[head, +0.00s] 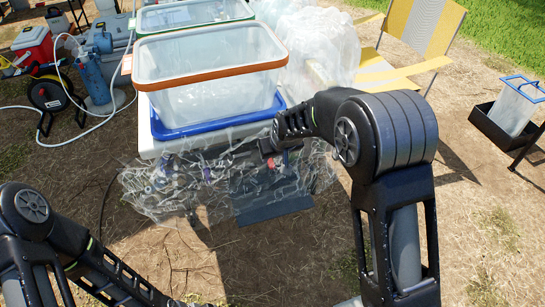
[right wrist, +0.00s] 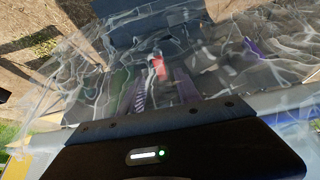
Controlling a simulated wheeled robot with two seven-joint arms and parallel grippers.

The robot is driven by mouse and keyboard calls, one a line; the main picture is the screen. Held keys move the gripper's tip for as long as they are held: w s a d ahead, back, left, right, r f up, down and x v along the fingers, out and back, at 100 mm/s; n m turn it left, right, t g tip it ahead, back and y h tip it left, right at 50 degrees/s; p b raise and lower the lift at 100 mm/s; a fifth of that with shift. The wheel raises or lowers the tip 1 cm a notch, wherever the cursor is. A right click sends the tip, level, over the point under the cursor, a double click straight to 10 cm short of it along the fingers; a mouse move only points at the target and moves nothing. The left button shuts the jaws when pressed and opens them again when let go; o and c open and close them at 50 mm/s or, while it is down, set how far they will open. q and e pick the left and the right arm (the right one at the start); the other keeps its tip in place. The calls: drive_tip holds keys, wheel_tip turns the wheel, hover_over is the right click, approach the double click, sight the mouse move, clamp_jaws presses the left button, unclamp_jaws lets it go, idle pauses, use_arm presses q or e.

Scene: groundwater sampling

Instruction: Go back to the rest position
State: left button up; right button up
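My right arm comes in from the right of the head view and bends down to the left. Its gripper (head: 270,148) is at the front of the white table, by the clear plastic sheet. Its fingers do not show clearly, so I cannot tell whether they are open or shut. In the right wrist view the crumpled plastic sheet (right wrist: 215,50) fills the space ahead of my dark wrist housing. A small red item (right wrist: 157,68) shows among the folds. My left arm is at the lower left of the head view; its gripper is out of view.
The white table (head: 150,143) carries a clear bin with an orange rim (head: 210,75) in a blue-rimmed one (head: 215,128). A yellow folding chair (head: 420,30) and a black tray (head: 500,130) stand right. Hoses and a reel (head: 48,95) lie left. Bare ground is in front.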

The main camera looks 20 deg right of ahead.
drive_tip(key=shift+s, duration=0.1)
idle(0.4)
drive_tip(key=s+a+f+m+g+y+p, duration=0.1)
drive_tip(key=s+a+f+g+y+p, duration=0.2)
drive_tip(key=s+f+p, duration=0.85)
drive_tip(key=s+a+f+g, duration=0.1)
drive_tip(key=s+a, duration=0.3)
drive_tip(key=s, duration=0.8)
drive_tip(key=s+a+m+g+b, duration=0.1)
drive_tip(key=s+a, duration=0.2)
drive_tip(key=s, duration=0.9)
drive_tip(key=shift+a+f+m+y, duration=0.3)
drive_tip(key=shift+a+f+y, duration=0.05)
drive_tip(key=shift+y, duration=0.05)
